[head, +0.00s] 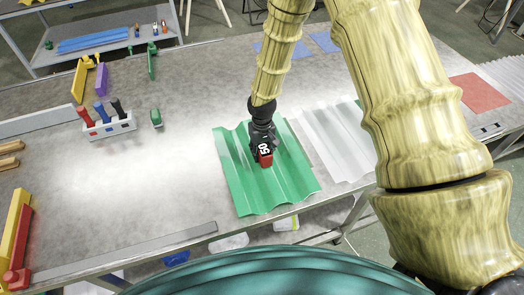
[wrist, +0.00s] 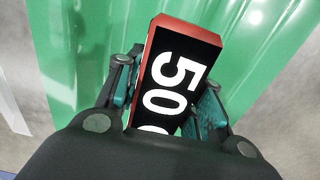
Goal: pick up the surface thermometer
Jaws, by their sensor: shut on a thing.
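The surface thermometer (wrist: 174,80) is a small box with a red rim and a black face with white digits reading "50". In the wrist view it sits between the two fingers of my gripper (wrist: 165,105), which is shut on it. In the head view the thermometer (head: 265,155) and my gripper (head: 262,143) are over the green corrugated sheet (head: 240,190). I cannot tell whether the thermometer touches the sheet. Its lower end is hidden by my gripper in the wrist view.
A clear corrugated sheet (head: 335,140) lies right of the green one. A white holder (head: 110,128) with red, blue and black handled tools stands at the left. A metal strip (head: 140,252) lies along the front edge. The table's left middle is clear.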

